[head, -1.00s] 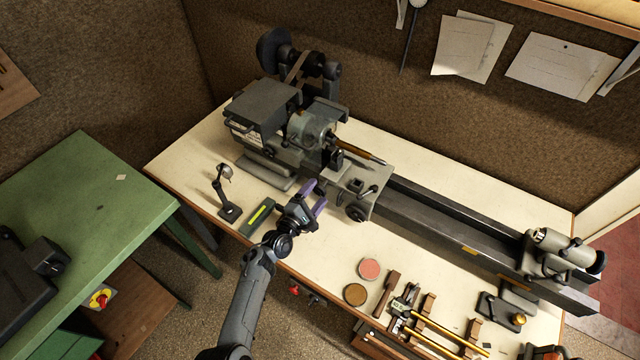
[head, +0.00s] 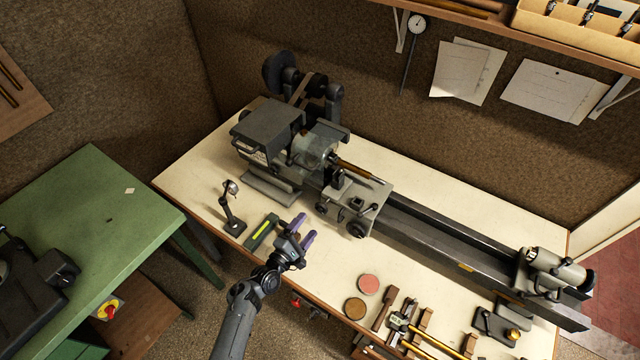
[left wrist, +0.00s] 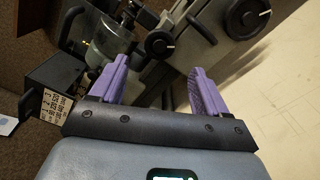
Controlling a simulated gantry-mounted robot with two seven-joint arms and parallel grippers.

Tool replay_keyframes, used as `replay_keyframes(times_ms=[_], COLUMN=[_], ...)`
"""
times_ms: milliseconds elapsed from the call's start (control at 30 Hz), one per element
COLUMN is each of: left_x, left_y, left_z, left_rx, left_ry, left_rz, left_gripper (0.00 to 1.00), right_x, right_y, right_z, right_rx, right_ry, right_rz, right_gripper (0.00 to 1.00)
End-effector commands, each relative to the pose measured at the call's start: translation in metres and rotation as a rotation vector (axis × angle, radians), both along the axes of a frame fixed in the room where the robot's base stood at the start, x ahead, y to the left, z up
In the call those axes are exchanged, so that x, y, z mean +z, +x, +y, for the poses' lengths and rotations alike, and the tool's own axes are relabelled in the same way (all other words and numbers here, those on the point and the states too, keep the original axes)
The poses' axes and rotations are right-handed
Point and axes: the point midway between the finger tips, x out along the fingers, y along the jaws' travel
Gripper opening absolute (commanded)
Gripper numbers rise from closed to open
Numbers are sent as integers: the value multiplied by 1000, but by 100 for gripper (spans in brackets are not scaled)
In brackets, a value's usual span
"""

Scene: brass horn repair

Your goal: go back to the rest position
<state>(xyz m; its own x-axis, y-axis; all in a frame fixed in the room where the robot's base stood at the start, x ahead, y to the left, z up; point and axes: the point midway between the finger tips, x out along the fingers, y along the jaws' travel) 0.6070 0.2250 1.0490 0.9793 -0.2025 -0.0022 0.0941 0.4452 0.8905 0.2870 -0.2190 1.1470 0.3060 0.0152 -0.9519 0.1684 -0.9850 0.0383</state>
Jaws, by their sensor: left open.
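My left gripper (head: 301,231), with two purple fingers, is open and empty above the front edge of the cream bench, in front of the lathe. In the left wrist view its fingers (left wrist: 155,85) are spread apart with nothing between them. The lathe (head: 318,150) stands behind it, with a brass-coloured rod (head: 355,170) reaching right from its chuck. Lathe handwheels also show past the fingers in the left wrist view (left wrist: 159,43). My right gripper is in neither view.
A box with a yellow-green strip (head: 262,232) and a small stand (head: 232,208) are left of the gripper. Red (head: 369,284) and brown (head: 355,308) discs and several tools lie to the right. A green table (head: 100,215) stands at left.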

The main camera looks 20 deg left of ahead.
Motion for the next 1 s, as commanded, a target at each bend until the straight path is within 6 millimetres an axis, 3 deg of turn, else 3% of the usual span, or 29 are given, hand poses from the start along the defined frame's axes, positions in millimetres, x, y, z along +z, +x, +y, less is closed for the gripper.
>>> replay_keyframes(times_ms=[167, 267, 400, 467, 600, 767, 867, 1000], left_x=[-9, -26, -55, -57, -48, -25, 1, 52], left_y=[-10, -28, -74, -94, -134, -171, -193, -224], left_z=[0, 5, 9, 15, 24, 17, 6, -11], left_rx=[0, 1, -29, -50, -125, -259, -358, -512], left_ry=[1, 9, 57, 110, 320, 689, 945, 1277], left_rz=[19, 56, 126, 138, 197, 287, 333, 389], left_gripper=[76, 76, 76, 76, 76, 76, 76, 76], right_x=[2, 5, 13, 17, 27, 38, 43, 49], right_y=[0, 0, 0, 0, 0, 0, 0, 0], right_z=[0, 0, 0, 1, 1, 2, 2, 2], right_rx=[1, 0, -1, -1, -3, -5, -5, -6], right_ry=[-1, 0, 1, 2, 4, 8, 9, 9], right_rz=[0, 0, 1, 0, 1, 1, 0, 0], right_gripper=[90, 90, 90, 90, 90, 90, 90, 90])
